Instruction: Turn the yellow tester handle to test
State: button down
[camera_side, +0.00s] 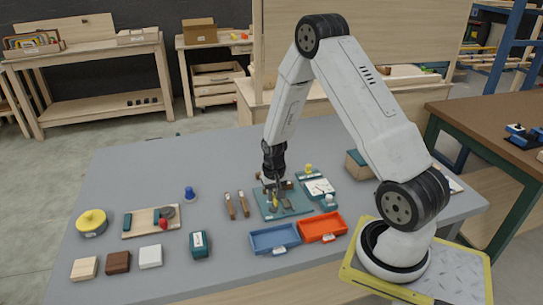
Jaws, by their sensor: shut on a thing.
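A teal plate (298,209) lies near the middle of the grey table, with small brown and yellow parts on it. A small upright yellow piece (275,199) stands on this plate, and it looks like the handle. My gripper (273,183) points down over the left back part of the plate, right at these parts. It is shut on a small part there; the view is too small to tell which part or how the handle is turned. A second yellow knob (308,168) stands behind, near a white-faced panel (320,188).
A blue tray (275,239) and an orange tray (322,227) lie in front of the plate. Two brown-handled tools (236,205) lie to its left. A teal box (200,244), a yellow round can (92,222) and several blocks stand further left. The table's back left is clear.

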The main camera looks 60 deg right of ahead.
aim_at(274, 197)
jog(key=c, duration=0.6)
grip_release()
jog(key=shift+c, duration=0.2)
jog(key=shift+r, duration=0.15)
jog(key=shift+r, duration=3.75)
jog(key=s+a+r+n+t, duration=0.1)
jog(key=s+a+r+n, duration=0.1)
jog(key=a, duration=0.4)
jog(key=s+a+r+n, duration=0.2)
jog(key=a+r+n, duration=0.1)
jog(key=a, duration=0.3)
jog(key=s+a+r+n+t, duration=0.1)
jog(key=s+a+r+n, duration=0.1)
jog(key=a, duration=0.4)
jog(key=shift+s+a+r+n+t, duration=0.35)
jog(key=shift+s+r+n, duration=0.1)
jog(key=shift+n, duration=0.45)
